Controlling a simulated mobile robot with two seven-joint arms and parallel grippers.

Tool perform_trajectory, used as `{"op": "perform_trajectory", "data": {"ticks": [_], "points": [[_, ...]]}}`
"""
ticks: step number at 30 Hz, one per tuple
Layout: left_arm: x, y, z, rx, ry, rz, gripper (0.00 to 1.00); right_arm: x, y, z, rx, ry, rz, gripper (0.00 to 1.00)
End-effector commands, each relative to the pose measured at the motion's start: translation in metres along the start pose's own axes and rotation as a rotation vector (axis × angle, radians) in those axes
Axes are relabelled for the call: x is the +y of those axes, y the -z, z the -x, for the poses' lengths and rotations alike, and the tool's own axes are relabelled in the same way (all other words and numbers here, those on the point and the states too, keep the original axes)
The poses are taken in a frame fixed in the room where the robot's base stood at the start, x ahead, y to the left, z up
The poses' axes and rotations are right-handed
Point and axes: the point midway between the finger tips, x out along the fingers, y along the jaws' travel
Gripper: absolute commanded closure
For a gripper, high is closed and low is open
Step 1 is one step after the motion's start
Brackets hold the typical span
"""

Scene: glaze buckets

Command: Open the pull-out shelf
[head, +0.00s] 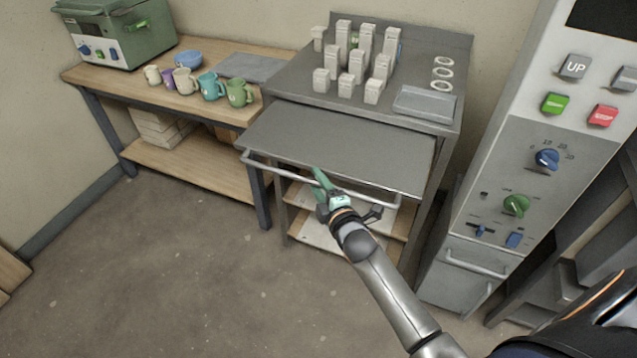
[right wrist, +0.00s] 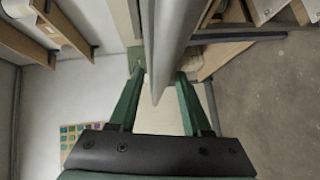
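The pull-out shelf (head: 335,150) is a flat grey sheet that stands out from under the top of the grey metal cabinet. A thin bar handle (head: 278,171) runs along its front edge. My right gripper (head: 318,178) is at the middle of this handle. In the right wrist view, the green fingers (right wrist: 160,80) are apart, with a grey bar-like edge (right wrist: 170,40) between them. Gaps show on both sides, so the gripper is open around it, not clamped. My left gripper is not in view.
White blocks (head: 362,60), several rings (head: 442,73) and a grey tray (head: 424,104) stand on the cabinet top. A wooden bench (head: 120,88) with mugs is at left. A control panel (head: 540,150) stands at right. The floor (head: 170,260) in front is clear.

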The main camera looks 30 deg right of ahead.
Motion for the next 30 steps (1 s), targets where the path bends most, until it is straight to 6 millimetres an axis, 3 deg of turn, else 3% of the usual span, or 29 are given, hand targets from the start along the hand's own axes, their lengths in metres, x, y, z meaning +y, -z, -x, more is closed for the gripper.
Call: {"op": "perform_trajectory", "data": {"ticks": [11,24,30], "points": [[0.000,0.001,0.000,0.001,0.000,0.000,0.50,0.000,0.000,0.008,0.000,0.000,0.001,0.50],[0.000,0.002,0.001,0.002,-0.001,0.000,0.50,-0.001,0.000,0.089,0.000,0.002,0.000,0.50],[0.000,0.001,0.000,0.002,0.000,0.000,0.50,-0.001,0.000,0.115,0.000,0.001,0.000,0.50]]}}
